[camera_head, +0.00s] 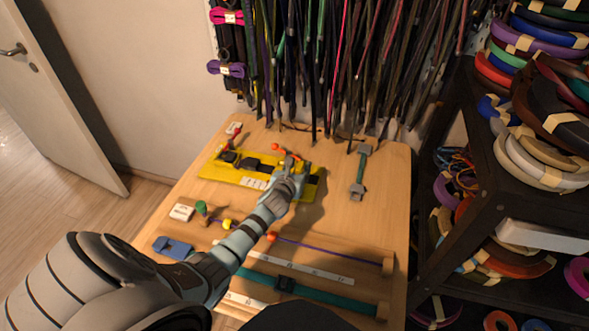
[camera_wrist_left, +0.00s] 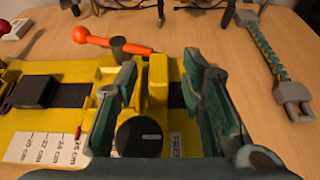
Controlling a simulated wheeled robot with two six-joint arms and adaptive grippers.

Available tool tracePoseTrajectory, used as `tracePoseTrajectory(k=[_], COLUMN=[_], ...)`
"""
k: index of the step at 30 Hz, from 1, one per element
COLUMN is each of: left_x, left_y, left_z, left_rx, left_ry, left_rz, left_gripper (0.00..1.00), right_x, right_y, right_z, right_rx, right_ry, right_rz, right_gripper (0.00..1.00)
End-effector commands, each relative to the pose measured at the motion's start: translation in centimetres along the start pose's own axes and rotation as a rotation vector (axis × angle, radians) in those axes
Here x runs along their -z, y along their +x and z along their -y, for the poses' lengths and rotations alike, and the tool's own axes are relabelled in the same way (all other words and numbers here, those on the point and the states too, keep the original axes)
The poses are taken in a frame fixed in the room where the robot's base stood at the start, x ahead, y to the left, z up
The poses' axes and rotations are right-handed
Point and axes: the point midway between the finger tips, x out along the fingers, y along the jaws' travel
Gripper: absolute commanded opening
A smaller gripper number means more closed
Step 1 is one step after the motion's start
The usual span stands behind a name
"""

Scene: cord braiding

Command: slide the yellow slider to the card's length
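A yellow measuring fixture (camera_head: 215,170) lies near the back of the table, with a dark track and a printed centimetre scale (camera_wrist_left: 45,148). In the left wrist view an upright yellow block (camera_wrist_left: 158,78), which looks like the slider, stands across the track. My left gripper (camera_head: 290,172) is over the fixture's right part. Its green-padded fingers (camera_wrist_left: 163,115) are apart, with the block and a black round knob (camera_wrist_left: 140,135) showing between them; contact cannot be told. A white card (camera_head: 181,212) lies front left; its print is unreadable. My right gripper is not in view.
An orange-ended lever (camera_wrist_left: 112,43) rises behind the track. A grey-ended green cord piece (camera_head: 362,172) lies to the right. Wooden fixtures with a purple cord (camera_head: 330,250) and a teal strap (camera_head: 330,298) fill the front. A dark shelf of coils borders the right.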

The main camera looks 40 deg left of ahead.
Motion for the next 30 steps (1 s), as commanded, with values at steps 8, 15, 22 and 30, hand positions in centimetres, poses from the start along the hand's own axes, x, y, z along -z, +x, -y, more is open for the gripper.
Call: tracePoseTrajectory(k=[8,15,22,30], left_x=[0.1,0.1,0.0,0.0], left_y=[-6.5,-11.0,-11.4,-11.4], left_z=[0.0,-0.1,-0.1,-0.1], left_rx=[0.003,0.001,0.0,0.001], left_ry=[0.001,0.001,0.0,-0.001], left_rz=[0.0,0.0,0.0,0.0], left_gripper=[0.37,0.37,0.37,0.37], right_x=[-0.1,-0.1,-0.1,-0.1], right_y=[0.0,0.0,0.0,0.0], right_z=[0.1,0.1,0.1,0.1], right_rx=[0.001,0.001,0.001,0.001], right_ry=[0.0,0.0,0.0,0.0], right_rz=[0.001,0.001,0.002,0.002], right_gripper=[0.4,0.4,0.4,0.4])
